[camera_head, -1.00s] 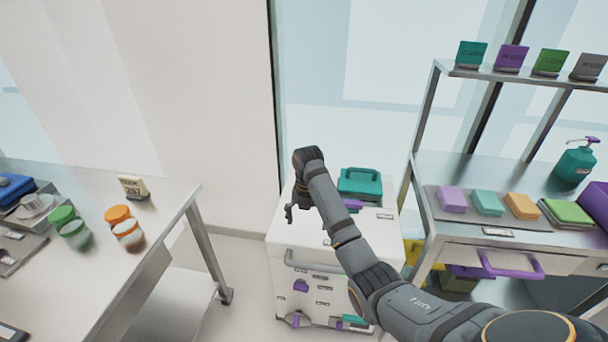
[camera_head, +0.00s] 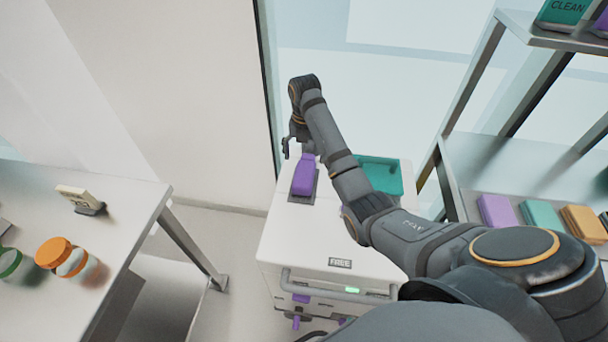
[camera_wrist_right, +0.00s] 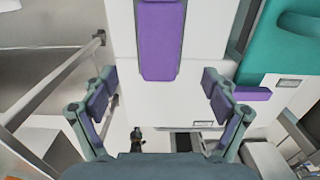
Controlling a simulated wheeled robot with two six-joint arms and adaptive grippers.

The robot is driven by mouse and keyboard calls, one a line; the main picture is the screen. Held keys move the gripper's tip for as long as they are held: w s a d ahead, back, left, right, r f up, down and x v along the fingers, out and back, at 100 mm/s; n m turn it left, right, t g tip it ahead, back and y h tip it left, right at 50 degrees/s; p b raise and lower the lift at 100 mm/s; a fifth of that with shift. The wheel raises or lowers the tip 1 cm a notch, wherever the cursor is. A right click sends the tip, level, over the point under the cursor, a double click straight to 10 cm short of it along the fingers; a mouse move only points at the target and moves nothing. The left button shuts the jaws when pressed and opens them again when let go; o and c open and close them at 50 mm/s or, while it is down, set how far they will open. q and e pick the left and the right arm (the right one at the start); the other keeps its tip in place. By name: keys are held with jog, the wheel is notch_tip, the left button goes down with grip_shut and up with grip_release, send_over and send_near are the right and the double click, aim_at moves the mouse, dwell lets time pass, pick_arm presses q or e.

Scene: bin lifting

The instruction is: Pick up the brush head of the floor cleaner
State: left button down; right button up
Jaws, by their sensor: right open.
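A white wheeled cart (camera_head: 290,235) stands in the middle of the head view. A purple block (camera_head: 302,176) sits in a dark recess on its top. I cannot tell whether it is the brush head; no floor cleaner is plainly recognisable. A long purple part also shows at the top centre of the right wrist view (camera_wrist_right: 160,38). My right gripper (camera_head: 291,146) is above the cart's far left side, near the purple block. In the wrist view its purple-padded fingers (camera_wrist_right: 160,82) are spread wide with nothing gripped. My left gripper is out of view.
A teal container (camera_head: 380,172) sits on the cart's right side, partly behind my arm. A steel table (camera_head: 125,195) with jars is at left. A steel shelf unit (camera_head: 440,165) with coloured pads stands at right. Bare floor lies between table and cart.

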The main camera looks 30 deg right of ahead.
aim_at(304, 173)
notch_tip(304, 173, down, 2)
jog(key=shift+f+b, duration=0.25)
jog(key=shift+b, duration=0.25)
jog(key=shift+w+d+f+p, duration=0.1)
jog(key=shift+f+p, duration=0.1)
jog(key=shift+f, duration=0.4)
jog(key=shift+w+f+p, duration=0.1)
jog(key=shift+f+p, duration=0.05)
jog(key=shift+f, duration=0.4)
jog(key=shift+s+f, duration=0.1)
jog(key=shift+f, duration=0.2)
notch_tip(304, 173, down, 4)
jog(key=shift+f, duration=0.3)
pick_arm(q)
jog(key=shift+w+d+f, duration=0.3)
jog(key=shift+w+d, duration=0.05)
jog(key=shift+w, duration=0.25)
pick_arm(e)
jog(key=shift+c, duration=0.8)
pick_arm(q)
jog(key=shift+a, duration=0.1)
pick_arm(e)
jog(key=c, duration=1.3)
jog(key=shift+o, duration=0.2)
jog(key=shift+r, duration=0.1)
